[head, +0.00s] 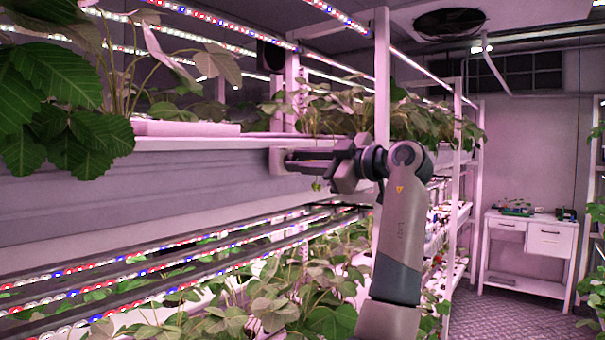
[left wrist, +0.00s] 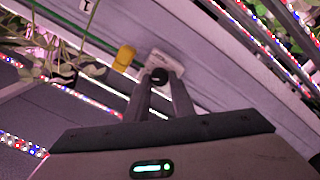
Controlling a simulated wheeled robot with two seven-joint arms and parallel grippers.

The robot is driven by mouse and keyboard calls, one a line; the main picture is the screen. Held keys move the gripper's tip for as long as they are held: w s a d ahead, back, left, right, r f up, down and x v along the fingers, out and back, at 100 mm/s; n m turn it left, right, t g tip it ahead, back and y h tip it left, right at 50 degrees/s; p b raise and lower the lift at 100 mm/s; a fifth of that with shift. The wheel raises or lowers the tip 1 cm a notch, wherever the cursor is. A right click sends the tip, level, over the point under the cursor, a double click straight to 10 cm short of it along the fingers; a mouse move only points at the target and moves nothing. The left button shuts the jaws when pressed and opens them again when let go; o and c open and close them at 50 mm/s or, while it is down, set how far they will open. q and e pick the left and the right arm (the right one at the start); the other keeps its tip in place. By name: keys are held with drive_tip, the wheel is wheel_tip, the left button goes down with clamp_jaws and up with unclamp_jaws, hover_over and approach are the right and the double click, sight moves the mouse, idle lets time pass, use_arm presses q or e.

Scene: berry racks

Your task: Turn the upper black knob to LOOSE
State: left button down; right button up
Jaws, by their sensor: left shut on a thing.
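The black knob (left wrist: 160,75) is small and round on a pale plate (left wrist: 169,61) fixed to the rack's side beam. My left gripper (left wrist: 160,85) is shut on the knob, with one finger on each side. In the head view the left gripper (head: 291,159) reaches left to the plate (head: 277,161) below the upper shelf. The knob is hidden there by the fingers. Marks on the plate are too small to read, so I cannot tell which way the knob is set. My right gripper is in neither view.
A yellow piece (left wrist: 124,58) sits on the beam beside the plate. Light bars (head: 150,262) run under the shelf, with leafy plants (head: 270,305) below them. A white cabinet (head: 528,245) stands at the back right, with open floor (head: 505,318) before it.

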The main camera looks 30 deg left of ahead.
use_arm(q)
drive_tip(key=shift+f+n+b, duration=0.15)
drive_tip(key=shift+n+b, duration=1.7)
drive_tip(key=shift+n, duration=4.25)
drive_tip(key=c, duration=1.5)
unclamp_jaws()
drive_tip(key=shift+c, duration=0.2)
